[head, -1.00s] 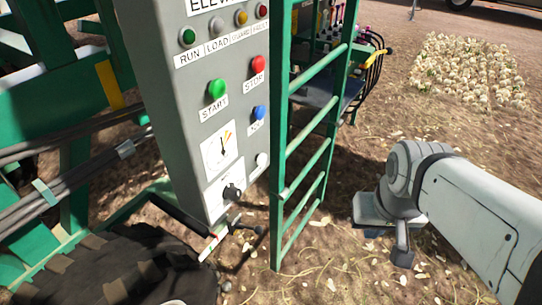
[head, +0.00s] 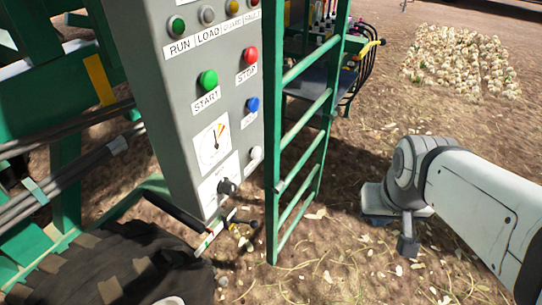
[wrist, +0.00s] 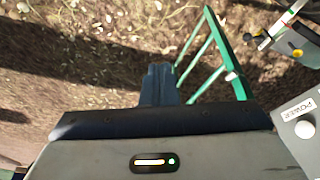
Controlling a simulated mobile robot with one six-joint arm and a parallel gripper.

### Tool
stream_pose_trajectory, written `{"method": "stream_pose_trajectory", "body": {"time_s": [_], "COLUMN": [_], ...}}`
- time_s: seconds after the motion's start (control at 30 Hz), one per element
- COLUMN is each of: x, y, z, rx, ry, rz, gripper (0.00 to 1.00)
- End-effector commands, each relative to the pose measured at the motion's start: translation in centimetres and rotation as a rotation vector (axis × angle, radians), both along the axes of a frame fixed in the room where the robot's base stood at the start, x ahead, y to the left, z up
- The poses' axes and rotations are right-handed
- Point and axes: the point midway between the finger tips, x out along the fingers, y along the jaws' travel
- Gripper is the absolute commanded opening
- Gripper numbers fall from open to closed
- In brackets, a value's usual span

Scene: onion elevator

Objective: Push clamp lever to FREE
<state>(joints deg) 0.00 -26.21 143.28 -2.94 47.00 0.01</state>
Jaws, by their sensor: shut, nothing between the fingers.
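A black-handled lever (head: 176,212), which looks like the clamp lever, sticks out low at the left of the control panel's foot. A small plate with red and green marks (head: 209,237) is at its right end; its lettering is too small to read. My gripper (head: 408,246) hangs to the right of the green ladder, well apart from the lever. In the wrist view my gripper (wrist: 160,72) has its fingers together with nothing between them, over bare ground.
The grey control panel (head: 185,100) carries buttons and a dial. The green ladder (head: 310,150) stands between it and my arm. A large tyre (head: 110,265) is below the lever. Onions (head: 460,55) lie at the back right. Ground right of the ladder is open.

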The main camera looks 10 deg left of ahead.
Motion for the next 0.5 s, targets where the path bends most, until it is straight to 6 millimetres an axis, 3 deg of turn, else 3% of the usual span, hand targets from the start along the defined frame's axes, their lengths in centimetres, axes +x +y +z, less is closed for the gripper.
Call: {"method": "stream_pose_trajectory", "body": {"time_s": [0.17,0.27,0.4,0.5], "x": [6.7,11.3,16.2,18.0], "y": [-0.8,0.3,4.5,8.9], "z": [-5.3,-8.5,-13.2,-16.8], "rx": [-0.129,-0.181,-0.176,-0.105], "ry": [-0.159,-0.286,-0.457,-0.564], "rz": [0.139,0.288,0.539,0.73], "gripper": [0.0,0.0,0.0,0.0]}}
